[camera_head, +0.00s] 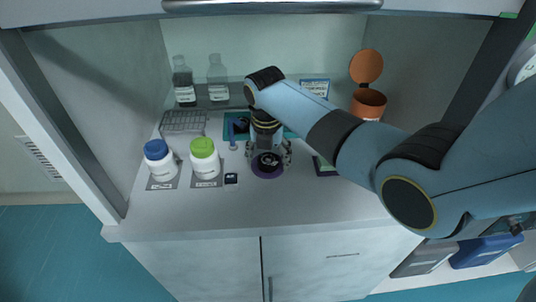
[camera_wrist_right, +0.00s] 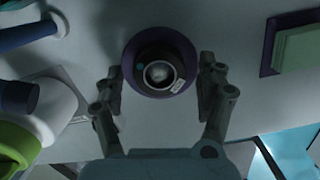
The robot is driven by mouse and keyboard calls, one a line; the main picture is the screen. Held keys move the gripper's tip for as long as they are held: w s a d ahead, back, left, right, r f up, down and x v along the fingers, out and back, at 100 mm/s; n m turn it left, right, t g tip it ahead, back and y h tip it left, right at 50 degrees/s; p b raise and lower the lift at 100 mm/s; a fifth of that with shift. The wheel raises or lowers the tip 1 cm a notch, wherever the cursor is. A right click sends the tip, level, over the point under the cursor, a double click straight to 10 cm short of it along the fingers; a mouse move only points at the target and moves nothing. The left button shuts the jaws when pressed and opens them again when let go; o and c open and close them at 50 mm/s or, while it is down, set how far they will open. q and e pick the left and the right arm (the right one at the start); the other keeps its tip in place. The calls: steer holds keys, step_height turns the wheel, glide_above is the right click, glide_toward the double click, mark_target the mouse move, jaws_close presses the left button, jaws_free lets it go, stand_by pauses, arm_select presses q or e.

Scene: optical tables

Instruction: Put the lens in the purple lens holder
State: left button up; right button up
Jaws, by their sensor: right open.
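The purple lens holder (camera_head: 267,173) is a round purple piece on the white counter, below my right gripper. In the right wrist view the holder (camera_wrist_right: 131,72) shows as a purple ring around a dark cylinder with a shiny glass centre, which looks like the lens (camera_wrist_right: 160,74). The lens appears to sit inside the holder, upright; how deep it is seated I cannot tell. My right gripper (camera_head: 269,157) is open, its fingers spread on either side of the lens and apart from it. My left gripper is not in view.
A jar with a green lid (camera_head: 203,147) and one with a blue lid (camera_head: 156,151) stand to the left. A wire rack (camera_head: 184,121), two bottles at the back and an open orange container (camera_head: 367,105) also stand there. A purple-edged tray (camera_wrist_right: 268,55) lies to the right.

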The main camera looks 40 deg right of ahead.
mark_target(267, 164)
step_height(267, 164, up, 12)
steer(key=s+a, duration=0.1)
steer(key=shift+p, duration=0.35)
steer(key=shift+r, duration=0.1)
stand_by(4.1)
